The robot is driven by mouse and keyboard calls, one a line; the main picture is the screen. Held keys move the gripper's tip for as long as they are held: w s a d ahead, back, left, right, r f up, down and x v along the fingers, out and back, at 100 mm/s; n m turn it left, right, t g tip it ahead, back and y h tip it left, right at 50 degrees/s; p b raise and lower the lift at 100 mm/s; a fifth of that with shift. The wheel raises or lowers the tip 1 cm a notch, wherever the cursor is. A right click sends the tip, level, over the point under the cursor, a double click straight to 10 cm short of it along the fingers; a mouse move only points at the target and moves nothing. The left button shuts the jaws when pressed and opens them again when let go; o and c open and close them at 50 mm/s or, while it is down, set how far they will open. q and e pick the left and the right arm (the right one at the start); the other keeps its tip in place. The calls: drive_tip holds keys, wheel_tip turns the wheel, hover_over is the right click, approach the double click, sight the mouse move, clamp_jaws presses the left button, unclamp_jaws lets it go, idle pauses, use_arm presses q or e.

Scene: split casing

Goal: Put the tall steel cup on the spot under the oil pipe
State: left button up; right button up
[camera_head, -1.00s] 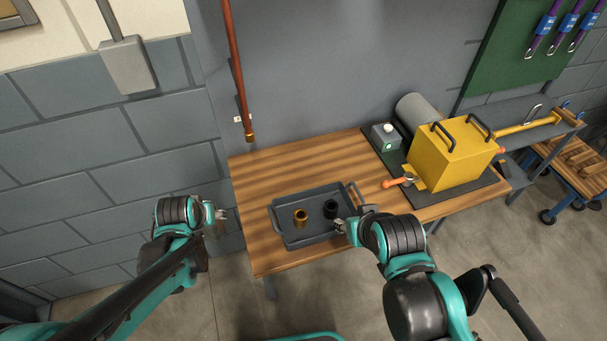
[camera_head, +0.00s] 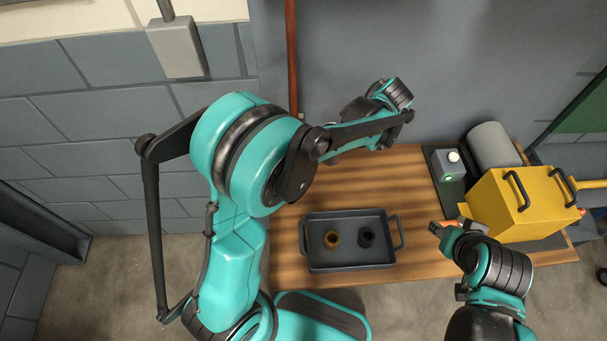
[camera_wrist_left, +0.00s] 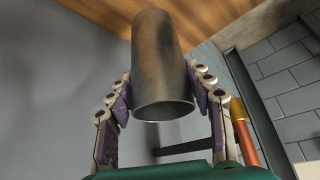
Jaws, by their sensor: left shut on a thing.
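The tall steel cup (camera_wrist_left: 160,60) is between the fingers of my left gripper (camera_wrist_left: 164,84) in the left wrist view, and the gripper is shut on it. That view is turned over, with the wooden table at the top and the cup's open rim facing the bottom. The oil pipe (camera_head: 291,50) runs down the wall in the head view. Its brass end (camera_wrist_left: 237,108) shows right of the cup in the wrist view. In the head view my left arm hides the cup, the pipe end and the spot below. My right gripper (camera_head: 446,230) is beside the yellow casing; its opening is unclear.
A grey tray (camera_head: 350,268) on the wooden table (camera_head: 410,180) holds a brass ring-like part (camera_head: 332,239) and a black one (camera_head: 366,237). The yellow casing (camera_head: 520,205), a grey cylinder (camera_head: 493,145) and a small button box (camera_head: 448,164) stand at the right.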

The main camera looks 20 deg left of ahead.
use_arm(q)
drive_tip(key=shift+s+a+f+b, duration=0.75)
drive_tip(key=shift+s+a+f, duration=0.55)
drive_tip(key=shift+f, duration=0.4)
drive_tip(key=shift+s+a+f+b, duration=0.7)
drive_tip(key=shift+s+a+f, duration=0.65)
drive_tip(key=shift+f, duration=0.4)
drive_tip(key=shift+s+a+f+b, duration=0.75)
drive_tip(key=shift+s+a+f, duration=0.55)
drive_tip(key=shift+f, duration=0.4)
drive_tip(key=shift+f, duration=0.15)
drive_tip(key=o, duration=1.2)
drive_tip(key=shift+o, duration=0.2)
